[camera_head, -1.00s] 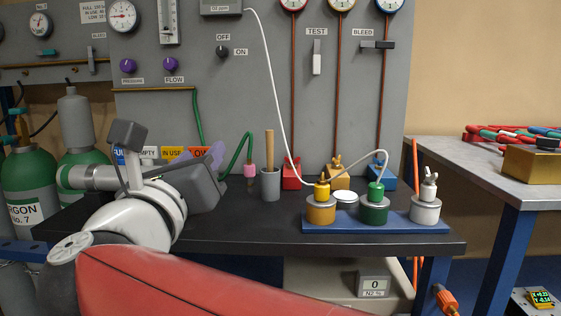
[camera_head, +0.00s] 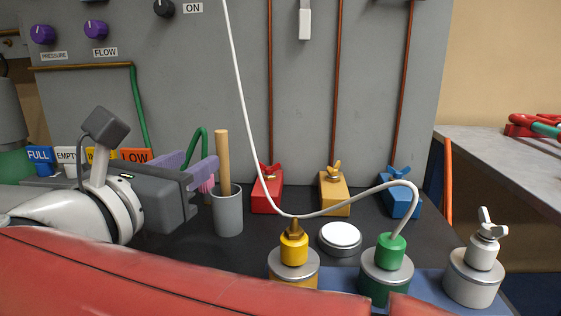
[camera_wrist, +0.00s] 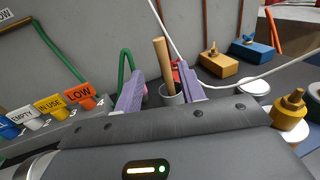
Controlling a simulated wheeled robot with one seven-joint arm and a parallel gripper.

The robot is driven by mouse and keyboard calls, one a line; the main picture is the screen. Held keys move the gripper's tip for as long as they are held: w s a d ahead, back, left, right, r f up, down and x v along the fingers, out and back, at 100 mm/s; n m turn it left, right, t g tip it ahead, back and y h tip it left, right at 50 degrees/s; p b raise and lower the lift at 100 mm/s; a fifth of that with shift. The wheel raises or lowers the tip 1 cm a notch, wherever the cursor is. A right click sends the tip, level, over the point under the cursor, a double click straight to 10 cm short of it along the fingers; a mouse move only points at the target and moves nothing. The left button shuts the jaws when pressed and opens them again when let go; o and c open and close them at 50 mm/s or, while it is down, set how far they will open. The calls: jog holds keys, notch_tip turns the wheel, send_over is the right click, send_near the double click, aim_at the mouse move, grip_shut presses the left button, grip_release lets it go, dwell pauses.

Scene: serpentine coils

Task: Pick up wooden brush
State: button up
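The wooden brush (camera_head: 222,158) stands handle-up in a grey cup (camera_head: 229,214) on the dark bench. Only its light wooden handle shows; its lower end is hidden inside the cup. My gripper (camera_head: 190,170) is just left of the handle, with its purple fingers pointing toward the brush and cup. In the wrist view my gripper (camera_wrist: 162,76) has its two fingers spread apart. The brush handle (camera_wrist: 162,62) and the cup (camera_wrist: 172,95) appear in the gap between them, beyond the fingertips. Nothing is held.
Red (camera_head: 267,194), yellow (camera_head: 334,194) and blue (camera_head: 401,198) valve blocks stand behind and right of the cup. Capped jars, including a green one (camera_head: 386,277), stand in front right. A white hose (camera_head: 238,90) loops over the bench. A green hose (camera_head: 197,134) is behind the gripper.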

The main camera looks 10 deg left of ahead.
aim_at(219, 151)
jog(key=w, duration=0.2)
jog(key=w+d+p, duration=0.1)
jog(key=w, duration=0.5)
jog(key=shift+w+d+f+p, duration=0.15)
jog(key=shift+d+f+p, duration=0.05)
jog(key=shift+d+p, duration=0.1)
grip_shut()
